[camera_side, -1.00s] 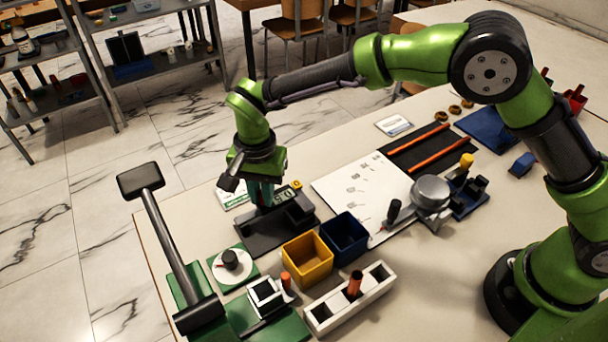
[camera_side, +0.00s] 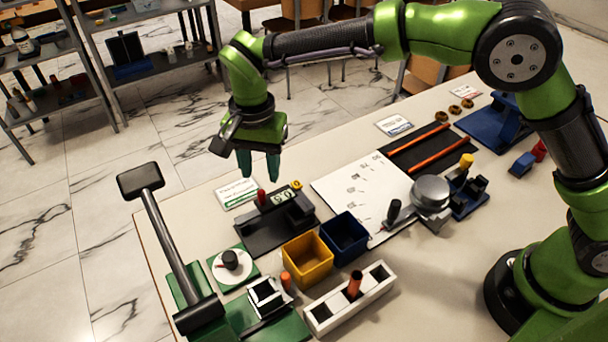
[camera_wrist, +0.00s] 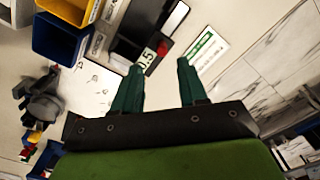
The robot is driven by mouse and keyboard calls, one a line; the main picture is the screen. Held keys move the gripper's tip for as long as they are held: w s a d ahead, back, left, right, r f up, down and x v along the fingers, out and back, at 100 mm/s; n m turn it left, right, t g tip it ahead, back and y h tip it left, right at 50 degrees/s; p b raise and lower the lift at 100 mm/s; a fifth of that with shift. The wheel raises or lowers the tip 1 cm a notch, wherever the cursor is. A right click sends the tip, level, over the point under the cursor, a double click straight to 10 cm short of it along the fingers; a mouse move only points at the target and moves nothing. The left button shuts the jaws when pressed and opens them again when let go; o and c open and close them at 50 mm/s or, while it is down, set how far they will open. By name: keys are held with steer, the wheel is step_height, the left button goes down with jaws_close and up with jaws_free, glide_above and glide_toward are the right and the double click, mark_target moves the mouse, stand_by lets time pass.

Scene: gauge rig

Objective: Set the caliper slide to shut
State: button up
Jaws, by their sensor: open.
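The caliper (camera_side: 276,222) is a dark device on the table, with a small display (camera_side: 283,196) and a red knob (camera_side: 262,197) on its slide. The display looks like it reads about 0.5, but it is small and I cannot be sure. My gripper (camera_side: 259,178) is open and empty, above the caliper and apart from it. In the wrist view the green fingers (camera_wrist: 158,72) are spread, and the red part (camera_wrist: 165,46) and the display (camera_wrist: 146,58) of the caliper show beyond the left finger.
A white and green card (camera_side: 237,193) lies behind the caliper. Yellow (camera_side: 307,258) and blue (camera_side: 345,238) bins stand in front of it to the right. A green base with a dial (camera_side: 230,261) and a tall black lever (camera_side: 168,232) are at the left. A white sheet (camera_side: 350,188) lies to the right.

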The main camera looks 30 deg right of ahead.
step_height(320, 180, up, 10)
stand_by(0.3)
steer(key=shift+r, duration=0.1)
steer(key=s+d+r+n+t+y, duration=0.1)
steer(key=s+d+n+t, duration=0.1)
steer(key=s+d, duration=0.7)
steer(key=s+d+r+n+t+y, duration=0.1)
steer(key=s+d+n+t, duration=0.2)
steer(key=s+d, duration=0.7)
steer(key=d+t, duration=0.2)
steer(key=d, duration=0.5)
steer(key=shift+d, duration=0.4)
steer(key=shift+s, duration=0.1)
